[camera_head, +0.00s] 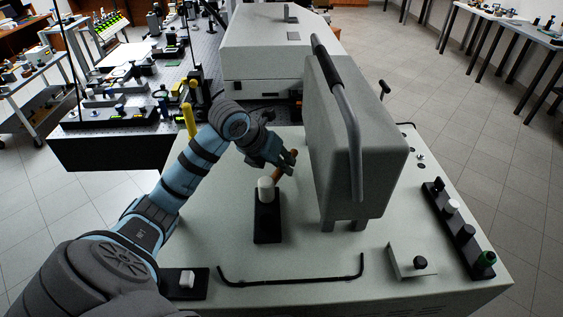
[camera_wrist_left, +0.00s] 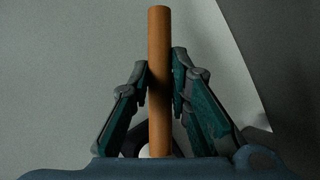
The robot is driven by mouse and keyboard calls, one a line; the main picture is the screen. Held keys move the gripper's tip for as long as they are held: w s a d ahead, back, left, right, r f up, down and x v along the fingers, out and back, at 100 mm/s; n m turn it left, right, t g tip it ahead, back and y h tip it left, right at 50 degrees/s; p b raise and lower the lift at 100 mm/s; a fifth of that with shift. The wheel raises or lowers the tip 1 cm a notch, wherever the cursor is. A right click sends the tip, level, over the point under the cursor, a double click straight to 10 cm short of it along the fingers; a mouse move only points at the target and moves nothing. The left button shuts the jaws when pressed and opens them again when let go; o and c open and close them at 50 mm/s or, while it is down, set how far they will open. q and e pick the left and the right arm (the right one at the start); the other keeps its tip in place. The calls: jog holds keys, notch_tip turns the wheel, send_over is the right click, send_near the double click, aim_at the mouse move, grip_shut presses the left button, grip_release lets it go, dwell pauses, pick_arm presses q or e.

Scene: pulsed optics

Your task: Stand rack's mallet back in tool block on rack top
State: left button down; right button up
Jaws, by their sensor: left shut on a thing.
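My left gripper (camera_head: 270,155) is shut on the brown wooden handle (camera_head: 288,163) of the mallet. The handle leans, its upper end to the right. In the left wrist view the handle (camera_wrist_left: 159,70) runs between both fingers of the gripper (camera_wrist_left: 160,85). A white cylindrical piece (camera_head: 265,187) shows at the handle's lower end, above a black block (camera_head: 267,222) on the pale rack top (camera_head: 300,258). I cannot tell whether the white piece is the mallet's head, or whether it touches the block. My right gripper is out of view.
A tall grey case (camera_head: 385,150) with a handle bar stands close right of the gripper. A black bent rod (camera_head: 290,281) lies in front. A black strip with knobs (camera_head: 460,232) is at the right, a small bracket (camera_head: 408,262) nearby. A black plate (camera_head: 200,288) is at front left.

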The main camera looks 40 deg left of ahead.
pick_arm(q)
jog(key=shift+f, duration=0.1)
jog(key=shift+f+b, duration=0.5)
jog(key=shift+b, duration=0.05)
jog(key=c, duration=1.4)
grip_release()
